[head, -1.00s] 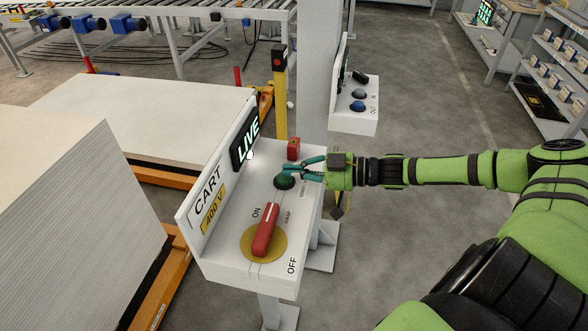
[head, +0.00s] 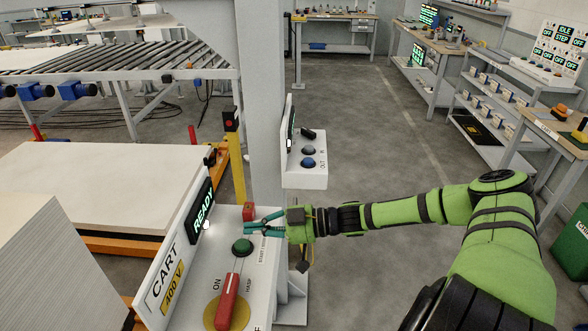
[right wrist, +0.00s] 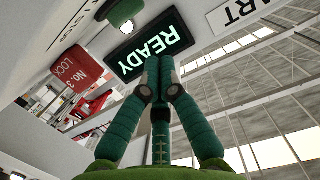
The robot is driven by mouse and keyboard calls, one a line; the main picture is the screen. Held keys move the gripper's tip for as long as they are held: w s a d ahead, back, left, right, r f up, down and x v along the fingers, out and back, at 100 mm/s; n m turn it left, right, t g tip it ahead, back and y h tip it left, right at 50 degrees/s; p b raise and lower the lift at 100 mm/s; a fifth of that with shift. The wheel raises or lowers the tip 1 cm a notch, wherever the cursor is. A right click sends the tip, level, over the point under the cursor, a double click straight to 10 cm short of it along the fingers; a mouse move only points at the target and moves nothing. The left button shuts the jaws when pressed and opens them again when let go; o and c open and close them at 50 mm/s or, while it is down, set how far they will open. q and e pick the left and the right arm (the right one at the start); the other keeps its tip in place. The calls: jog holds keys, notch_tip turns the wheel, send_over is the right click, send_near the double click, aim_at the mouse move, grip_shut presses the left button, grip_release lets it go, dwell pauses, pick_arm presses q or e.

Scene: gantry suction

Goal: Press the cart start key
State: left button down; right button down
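The cart console (head: 205,268) is a white box marked CART and 400 V. Its green round key (head: 242,247) sits beside START lettering and also shows at the top of the right wrist view (right wrist: 122,12). The console display (head: 201,206) reads READY; it appears upside down in the right wrist view (right wrist: 152,45). My right gripper (head: 250,226) is shut and empty, its fingertips just beyond and apart from the green key. In the right wrist view its fingers (right wrist: 159,62) meet at the tips. My left gripper is not in view.
A red handle (head: 228,301) lies on a yellow disc in front of the key. A red lock block (head: 249,211) stands close to my fingertips. A grey post (head: 263,120) carries another console (head: 305,174) with blue buttons. White board stacks lie left; open floor lies right.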

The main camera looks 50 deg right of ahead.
jog(key=p+v, duration=0.1)
jog(key=v, duration=0.8)
jog(key=shift+f+p, duration=0.2)
jog(key=shift+p, duration=0.2)
dwell(1.0)
